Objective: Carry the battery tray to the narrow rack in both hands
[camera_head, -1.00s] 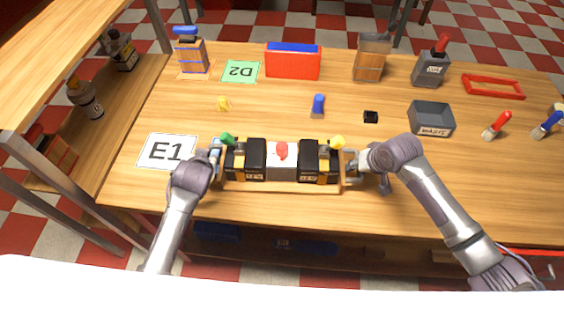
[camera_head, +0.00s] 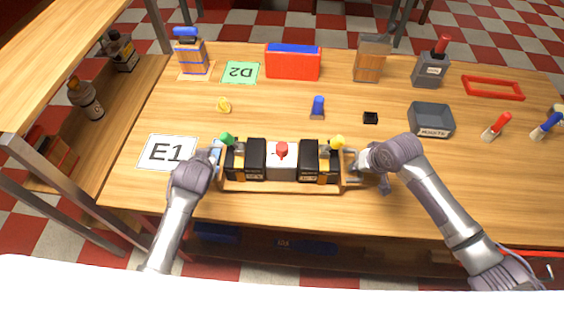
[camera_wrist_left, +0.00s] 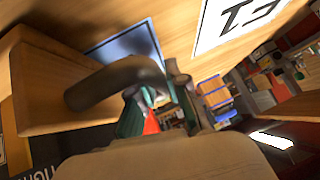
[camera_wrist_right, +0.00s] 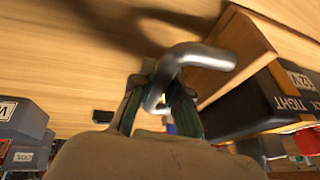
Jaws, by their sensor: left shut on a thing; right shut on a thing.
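The battery tray (camera_head: 280,187) is a wooden tray near the table's front edge. It holds two black batteries (camera_head: 249,160) with a white block and red knob (camera_head: 282,150) between them, plus green and yellow knobs. My left gripper (camera_head: 214,155) is at the tray's left end, shut on a dark bar handle (camera_wrist_left: 115,80) in the left wrist view. My right gripper (camera_head: 352,160) is at the right end, shut on a metal handle (camera_wrist_right: 170,75) in the right wrist view. Whether the tray touches the table is hard to tell. The narrow rack cannot be clearly identified.
An E1 card (camera_head: 168,152) lies left of the tray. A wooden shelf unit (camera_head: 60,60) stands at the left.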

